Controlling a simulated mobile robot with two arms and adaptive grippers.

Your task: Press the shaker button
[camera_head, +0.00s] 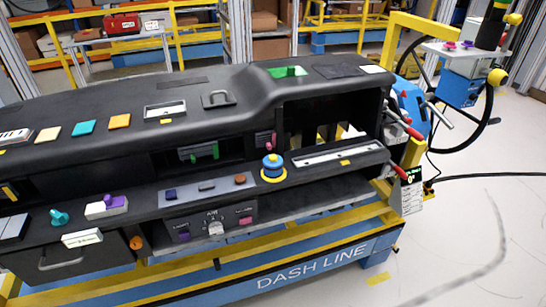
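A black dashboard module (215,120) fills the left and middle of the view. On its lower front is a small control panel (210,222) with a purple button (184,236) at left, a white switch or lever (216,228) in the middle and a pink button (245,220) at right. The small labels above them are too small to read surely, so I cannot tell which control is the shaker button. On the ledge above sit a dark blue button (171,194), a grey one (206,186) and an orange-brown one (240,180). Neither of my grippers is in view.
A blue knob on a yellow base (273,168) stands right of the ledge buttons. A teal knob (60,217) and a purple-topped white block (106,206) sit at left. A yellow and blue "DASH LINE" frame (315,268) carries the module. Open floor lies at right.

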